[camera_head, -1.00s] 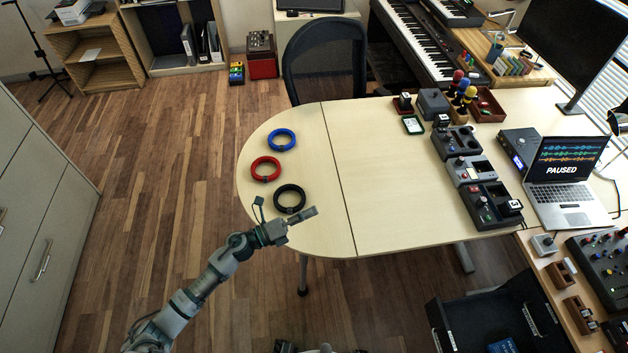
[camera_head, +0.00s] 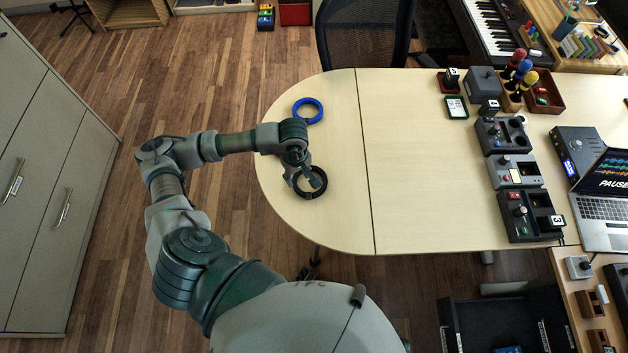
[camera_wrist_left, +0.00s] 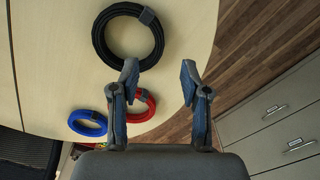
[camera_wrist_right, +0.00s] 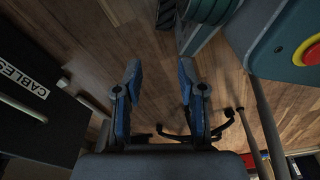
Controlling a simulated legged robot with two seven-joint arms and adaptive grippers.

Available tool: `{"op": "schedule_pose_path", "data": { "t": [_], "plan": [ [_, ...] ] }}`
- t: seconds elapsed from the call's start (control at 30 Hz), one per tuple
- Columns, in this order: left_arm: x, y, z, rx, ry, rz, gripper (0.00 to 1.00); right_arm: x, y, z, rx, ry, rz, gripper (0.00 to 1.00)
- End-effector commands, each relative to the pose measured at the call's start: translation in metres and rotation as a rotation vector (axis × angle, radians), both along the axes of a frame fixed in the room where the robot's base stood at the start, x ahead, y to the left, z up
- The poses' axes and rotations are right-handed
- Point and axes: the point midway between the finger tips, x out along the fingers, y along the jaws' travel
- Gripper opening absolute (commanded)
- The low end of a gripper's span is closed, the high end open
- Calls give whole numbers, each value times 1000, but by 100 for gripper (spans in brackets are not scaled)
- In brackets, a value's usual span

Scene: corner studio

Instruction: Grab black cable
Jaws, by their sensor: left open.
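The black cable (camera_head: 311,194) is a coiled ring lying on the rounded left end of the pale table (camera_head: 420,200). It also shows in the left wrist view as a black coil (camera_wrist_left: 103,45) with a grey tie. My left gripper (camera_head: 316,181) is over the coil in the head view. In the left wrist view my left gripper (camera_wrist_left: 158,82) is open and empty, its fingertips apart near the coil's edge. My right gripper (camera_wrist_right: 160,80) is open and empty above the floor, and is not seen in the head view.
A blue cable coil (camera_head: 308,111) lies farther back on the table. A red coil (camera_wrist_left: 139,106) lies between; my arm hides it in the head view. Numbered device boxes (camera_head: 516,171) stand to the right. A black bin (camera_wrist_right: 35,95) labelled CABLES shows in the right wrist view.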

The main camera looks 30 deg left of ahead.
Motion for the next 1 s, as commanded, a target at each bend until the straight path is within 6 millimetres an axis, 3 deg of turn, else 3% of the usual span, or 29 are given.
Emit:
{"op": "schedule_pose_path", "data": {
  "t": [0.1,0.2,0.4,0.7,0.97,1.0],
  "plan": [
    [-1,5,-28,-3,6,4,46,4,-9,2,-13,-2,-3,40],
    [0,7,-43,-6,4,4,46,9,-8,5,-10,-11,-3,40],
    [2,4,-56,-4,2,4,46,10,6,6,8,-14,-2,40],
    [10,3,-96,1,4,4,46,7,13,4,18,-8,-1,40],
    [10,8,-102,-4,1,4,46,9,-5,5,-6,-10,-2,40],
    [10,8,-102,-5,1,4,41,9,-7,5,-9,-11,-3,40]
  ]
}}
